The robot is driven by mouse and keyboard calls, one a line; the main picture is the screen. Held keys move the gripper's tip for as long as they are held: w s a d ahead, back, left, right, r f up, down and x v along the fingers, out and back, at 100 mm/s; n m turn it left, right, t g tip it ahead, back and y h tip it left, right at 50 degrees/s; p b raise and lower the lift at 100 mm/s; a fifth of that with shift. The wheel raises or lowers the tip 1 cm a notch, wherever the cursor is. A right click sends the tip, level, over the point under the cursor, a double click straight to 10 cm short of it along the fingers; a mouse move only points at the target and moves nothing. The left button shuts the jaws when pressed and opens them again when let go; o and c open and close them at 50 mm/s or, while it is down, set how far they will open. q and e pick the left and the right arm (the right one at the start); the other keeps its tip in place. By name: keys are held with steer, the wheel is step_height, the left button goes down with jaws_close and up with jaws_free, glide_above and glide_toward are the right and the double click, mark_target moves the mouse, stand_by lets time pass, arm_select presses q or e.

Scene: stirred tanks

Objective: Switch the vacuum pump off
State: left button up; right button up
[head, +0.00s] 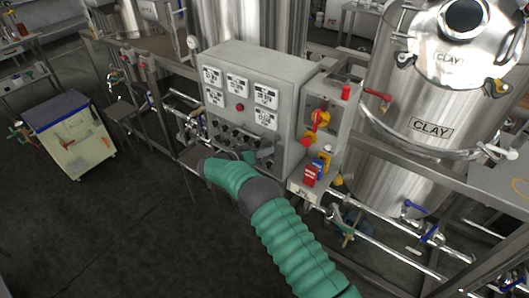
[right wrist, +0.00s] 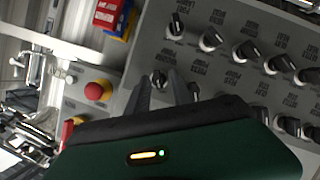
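The control cabinet (head: 255,75) stands in the middle of the head view, with rows of black rotary knobs low on its sloped front. My right arm reaches it from the lower right, and my right gripper (head: 250,157) is at the panel, partly hidden by the arm. In the right wrist view two grey fingers of this gripper (right wrist: 161,85) stand apart, with a small black knob (right wrist: 158,78) just beyond the gap between their tips. I cannot tell whether they touch it. My left gripper is not seen.
More knobs (right wrist: 248,52) lie close on the right. A red mushroom button (right wrist: 97,91) on a yellow base lies left of the fingers. Red and blue boxes (head: 312,175) stand on a ledge beside the cabinet. A steel clay tank (head: 395,110) stands at right.

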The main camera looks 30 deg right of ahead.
steer(key=shift+f, duration=0.1)
steer(key=b+v, duration=0.2)
steer(key=v, duration=1.5)
steer(key=shift+w, duration=0.3)
